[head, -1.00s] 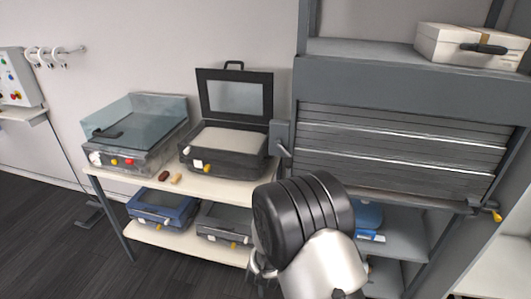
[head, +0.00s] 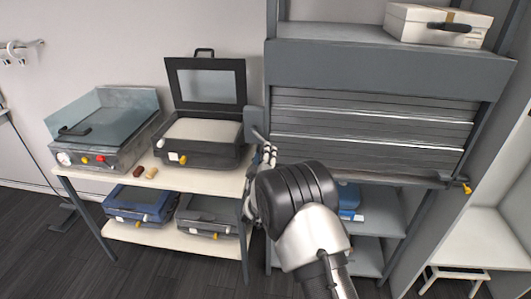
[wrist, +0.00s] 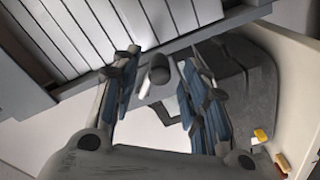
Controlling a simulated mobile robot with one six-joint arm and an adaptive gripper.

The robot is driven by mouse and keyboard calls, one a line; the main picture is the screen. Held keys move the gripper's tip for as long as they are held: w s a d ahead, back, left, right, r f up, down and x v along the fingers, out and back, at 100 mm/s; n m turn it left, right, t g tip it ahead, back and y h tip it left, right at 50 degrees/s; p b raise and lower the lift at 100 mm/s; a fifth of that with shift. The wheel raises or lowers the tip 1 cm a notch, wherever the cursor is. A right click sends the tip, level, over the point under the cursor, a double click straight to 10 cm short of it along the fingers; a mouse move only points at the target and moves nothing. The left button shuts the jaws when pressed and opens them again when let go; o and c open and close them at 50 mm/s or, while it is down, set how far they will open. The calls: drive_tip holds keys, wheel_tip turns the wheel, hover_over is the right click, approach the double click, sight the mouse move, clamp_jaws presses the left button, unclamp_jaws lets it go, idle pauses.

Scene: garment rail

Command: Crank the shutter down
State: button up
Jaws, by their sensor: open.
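The grey slatted shutter (head: 365,130) covers the upper part of the cabinet front, with its bottom bar (head: 350,177) above open shelves. A grey crank box (head: 254,122) sits at the shutter's left side, with a short crank arm slanting down from it. In the wrist view the dark crank knob (wrist: 159,70) lies between the blue-padded fingers. My gripper (wrist: 163,82) is open around the knob, with a gap visible on both sides. In the head view my gripper (head: 265,158) is seen edge-on just below the crank box, and the knob is hidden there.
A pale table (head: 100,178) with an open-lidded dark case (head: 205,140) and a clear-lidded device (head: 105,135) stands close on the left. A yellow latch (head: 467,188) sits at the bar's right end. A white box (head: 437,25) rests on top.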

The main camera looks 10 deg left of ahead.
drive_tip(key=shift+w, duration=1.6)
drive_tip(key=shift+c, duration=0.5)
clamp_jaws()
drive_tip(key=shift+a, duration=0.1)
